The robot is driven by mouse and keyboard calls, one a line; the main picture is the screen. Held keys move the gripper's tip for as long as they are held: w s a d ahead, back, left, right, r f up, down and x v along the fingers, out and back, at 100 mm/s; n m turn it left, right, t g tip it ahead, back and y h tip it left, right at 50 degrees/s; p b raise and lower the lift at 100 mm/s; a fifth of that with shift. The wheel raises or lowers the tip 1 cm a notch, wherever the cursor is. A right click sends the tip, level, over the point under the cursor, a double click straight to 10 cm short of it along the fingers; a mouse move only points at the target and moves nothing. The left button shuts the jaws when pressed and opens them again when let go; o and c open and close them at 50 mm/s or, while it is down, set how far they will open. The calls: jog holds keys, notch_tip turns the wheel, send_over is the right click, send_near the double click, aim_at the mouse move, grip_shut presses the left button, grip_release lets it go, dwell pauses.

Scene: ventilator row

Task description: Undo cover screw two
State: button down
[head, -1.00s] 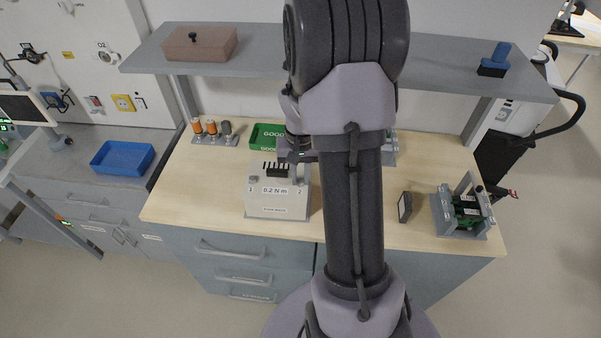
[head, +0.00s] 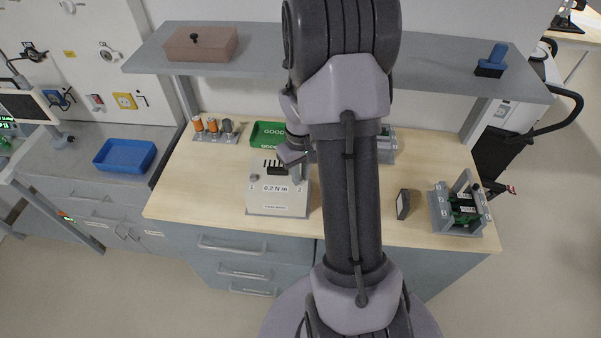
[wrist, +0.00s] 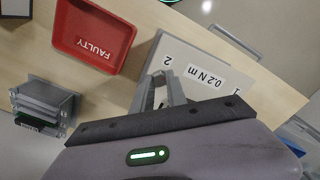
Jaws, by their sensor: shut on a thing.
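The pale cover unit (head: 278,207) stands on the wooden bench, labelled 0.2 N m, with the marks 1 and 2. It also shows upside down in the wrist view (wrist: 190,57). A small grey knob-like screw (head: 254,177) stands at mark 1. My gripper (head: 297,172) is at the unit's right side, just above mark 2. In the wrist view its fingers (wrist: 162,96) are closed in beside mark 2 on a small part, apparently cover screw two. The fingers hide most of that screw, so I cannot tell whether it is still seated.
A green GOOD tray (head: 268,128) is behind the unit. A red FAULTY tray (wrist: 62,30) and a grey rack (wrist: 48,95) show in the wrist view. A small dark block (head: 403,204) and a board fixture (head: 442,212) stand right. A shelf (head: 340,62) hangs above.

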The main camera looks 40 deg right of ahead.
aim_at(301, 179)
dwell(0.3)
jog(key=c, duration=1.3)
grip_release()
jog(key=shift+r, duration=0.15)
notch_tip(301, 179, up, 17)
jog(key=p, duration=0.4)
jog(key=shift+r, duration=0.1)
